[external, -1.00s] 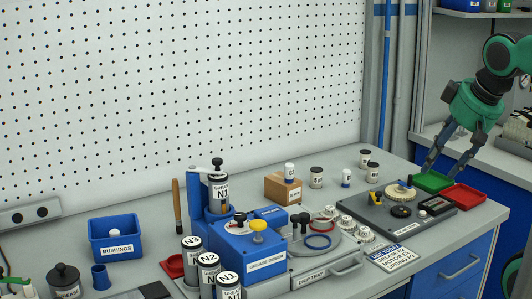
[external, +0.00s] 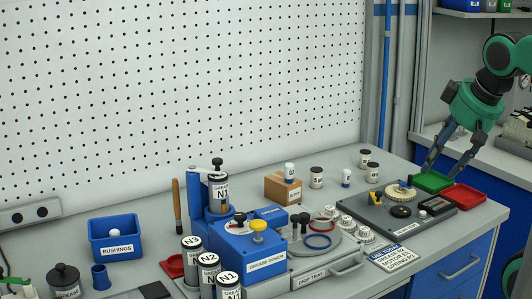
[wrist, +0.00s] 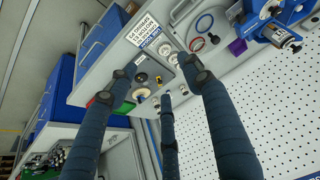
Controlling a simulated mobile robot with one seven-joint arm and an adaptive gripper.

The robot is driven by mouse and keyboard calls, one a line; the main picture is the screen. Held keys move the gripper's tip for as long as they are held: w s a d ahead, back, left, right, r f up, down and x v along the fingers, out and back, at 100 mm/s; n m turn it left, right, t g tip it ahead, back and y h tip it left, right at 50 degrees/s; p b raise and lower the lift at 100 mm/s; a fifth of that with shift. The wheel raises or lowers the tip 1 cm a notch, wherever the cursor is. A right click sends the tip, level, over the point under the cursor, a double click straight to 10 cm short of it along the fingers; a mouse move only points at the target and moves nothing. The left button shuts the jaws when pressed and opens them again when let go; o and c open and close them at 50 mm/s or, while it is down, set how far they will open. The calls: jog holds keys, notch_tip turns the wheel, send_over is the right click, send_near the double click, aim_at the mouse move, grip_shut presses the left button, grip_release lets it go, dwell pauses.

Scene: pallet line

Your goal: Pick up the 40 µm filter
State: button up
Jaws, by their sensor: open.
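Several small labelled canisters stand at the back of the bench, and their labels are too small to read, so I cannot tell which is the 40 µm filter. One with a white body and dark lid (external: 316,177) stands right of a cardboard box. A white-and-blue one (external: 346,178) is beside it. Two dark-lidded ones (external: 365,156) (external: 372,170) stand farther right. My gripper (external: 446,172) is open and empty, above the green and red trays at the right. In the wrist view my gripper (wrist: 158,70) has its fingers spread.
A dark tray of parts (external: 380,220) with a tan gear lies left of the green tray (external: 433,181) and red tray (external: 470,197). The blue grease machine (external: 250,250) and N-labelled cans fill the middle. A blue bushings bin (external: 115,248) stands left. A pegboard (external: 200,90) rises behind.

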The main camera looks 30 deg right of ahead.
jog(key=w+d+r+n+g+p, duration=0.1)
jog(key=w+d+r+p, duration=0.2)
jog(key=w, duration=0.5)
jog(key=w+d+r+p, duration=0.1)
jog(key=w+r+p, duration=0.35)
jog(key=w, duration=0.25)
jog(key=w+d+g+p, duration=0.1)
jog(key=w+d+p, duration=0.25)
jog(key=w, duration=0.55)
jog(key=w+d+g+p, duration=0.1)
jog(key=w+d+p, duration=0.1)
jog(key=w+d, duration=0.45)
jog(key=w+d+f+n+g+p, duration=0.1)
jog(key=w+d+f+p, duration=0.25)
jog(key=w, duration=0.35)
jog(key=w+d+f+n+p, duration=0.1)
jog(key=w+d+f+p, duration=0.25)
jog(key=w, duration=0.25)
jog(key=w+d+f+p, duration=0.2)
jog(key=w+d+f, duration=0.1)
jog(key=d+f, duration=0.2)
jog(key=w+d+f+g+p, duration=0.1)
jog(key=w+d+f+p, duration=0.1)
jog(key=d+f, duration=0.3)
notch_tip(320, 180, down, 4)
jog(key=shift+w+f+n+g+p, duration=0.2)
jog(key=shift+w+n+g+p, duration=0.15)
jog(key=shift+w, duration=0.3)
